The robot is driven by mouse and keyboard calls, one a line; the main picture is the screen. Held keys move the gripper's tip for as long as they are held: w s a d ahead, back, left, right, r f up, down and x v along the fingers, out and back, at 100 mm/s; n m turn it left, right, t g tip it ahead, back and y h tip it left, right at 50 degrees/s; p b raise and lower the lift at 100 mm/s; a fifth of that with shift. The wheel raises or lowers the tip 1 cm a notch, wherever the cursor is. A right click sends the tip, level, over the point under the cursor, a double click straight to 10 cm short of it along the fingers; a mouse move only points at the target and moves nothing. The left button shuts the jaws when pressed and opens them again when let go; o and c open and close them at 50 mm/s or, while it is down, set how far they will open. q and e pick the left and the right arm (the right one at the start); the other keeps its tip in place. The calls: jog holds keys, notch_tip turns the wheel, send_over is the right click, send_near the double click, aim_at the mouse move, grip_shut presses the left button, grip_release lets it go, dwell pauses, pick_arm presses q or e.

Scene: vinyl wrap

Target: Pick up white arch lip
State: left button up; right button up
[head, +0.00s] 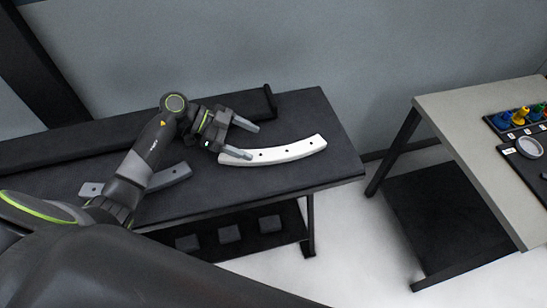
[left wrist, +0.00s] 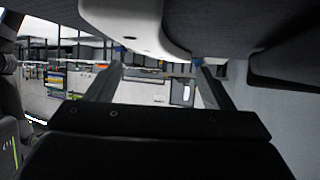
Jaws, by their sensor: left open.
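The white arch lip (head: 285,152) is a curved white strip with several dark holes, lying flat on the dark bench on the right half. My left gripper (head: 252,142) is open, with its fingers pointing right over the left part of the lip. The near fingertip overlaps the lip's left end in the head view; I cannot tell if they touch. In the left wrist view the white lip (left wrist: 130,22) fills the top middle, with the open left gripper (left wrist: 158,60) below it in the picture and nothing between its fingers. My right gripper is not in view.
The dark bench (head: 330,170) has a grey curved piece (head: 178,174) partly hidden behind my left arm. A small black upright post (head: 269,100) stands at the bench's back edge. A separate grey table (head: 455,115) with coloured items stands at right, across a floor gap.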

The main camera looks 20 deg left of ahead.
aim_at(272, 153)
pick_arm(q)
jog(key=shift+w+d+f, duration=0.1)
jog(key=shift+d+f, duration=0.2)
jog(key=shift+d, duration=0.25)
jog(key=b+x, duration=0.2)
jog(key=x, duration=0.1)
jog(key=b+x, duration=0.1)
jog(key=b, duration=0.1)
jog(key=shift+s+d+f, duration=0.1)
jog(key=shift+s+d, duration=0.1)
jog(key=shift+s, duration=0.05)
jog(key=shift+w+d+f, duration=0.1)
jog(key=shift+d, duration=0.35)
jog(key=c, duration=1.4)
